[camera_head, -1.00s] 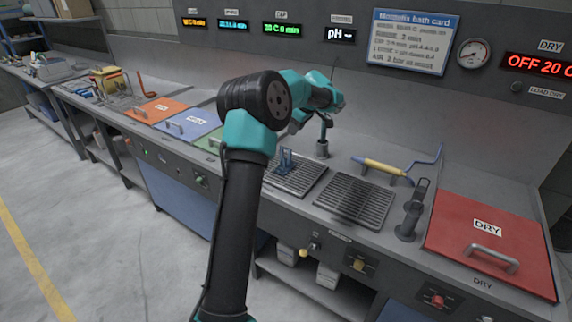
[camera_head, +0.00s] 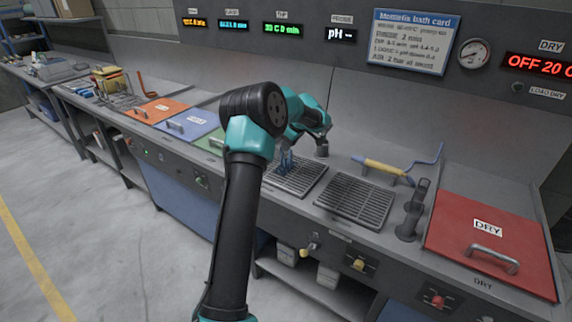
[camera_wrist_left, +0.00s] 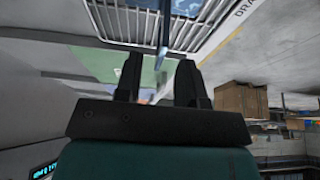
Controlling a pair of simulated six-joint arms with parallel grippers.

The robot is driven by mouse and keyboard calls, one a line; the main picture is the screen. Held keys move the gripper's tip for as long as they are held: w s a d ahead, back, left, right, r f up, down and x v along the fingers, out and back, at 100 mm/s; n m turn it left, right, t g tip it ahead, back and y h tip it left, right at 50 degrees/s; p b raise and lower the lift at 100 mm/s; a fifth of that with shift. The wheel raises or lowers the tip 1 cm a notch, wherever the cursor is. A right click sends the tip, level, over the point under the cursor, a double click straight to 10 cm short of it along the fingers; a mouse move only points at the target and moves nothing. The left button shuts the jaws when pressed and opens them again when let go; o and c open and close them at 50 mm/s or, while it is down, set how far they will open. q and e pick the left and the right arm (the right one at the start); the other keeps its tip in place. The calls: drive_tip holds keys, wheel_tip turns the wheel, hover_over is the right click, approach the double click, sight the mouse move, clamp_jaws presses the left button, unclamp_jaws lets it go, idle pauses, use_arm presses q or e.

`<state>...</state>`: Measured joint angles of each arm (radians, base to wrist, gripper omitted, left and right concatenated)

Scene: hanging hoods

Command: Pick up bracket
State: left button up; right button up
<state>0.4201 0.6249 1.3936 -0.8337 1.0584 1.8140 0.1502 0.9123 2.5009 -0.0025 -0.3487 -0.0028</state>
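The bracket (camera_head: 287,160) is a small blue upright piece on the left drain grate, partly next to my arm in the head view. In the left wrist view a thin blue upright part (camera_wrist_left: 162,38) shows ahead of and between my fingertips, apart from them. My left gripper (camera_wrist_left: 160,62) is open and empty, with both dark fingers spread. In the head view its fingers are mostly hidden behind my own arm, near the bracket. My right gripper is in neither view.
The left grate (camera_head: 300,183) and an empty right grate (camera_head: 355,199) lie in the counter. A yellow-handled blue tool (camera_head: 385,167), a dark stand (camera_head: 411,215) and the red DRY lid (camera_head: 490,245) are to the right. Orange (camera_head: 155,110), blue and green lids lie left.

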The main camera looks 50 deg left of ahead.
use_arm(q)
drive_tip(key=x, duration=0.5)
drive_tip(key=shift+r, duration=0.1)
drive_tip(key=shift+c, duration=0.2)
clamp_jaws()
idle(1.3)
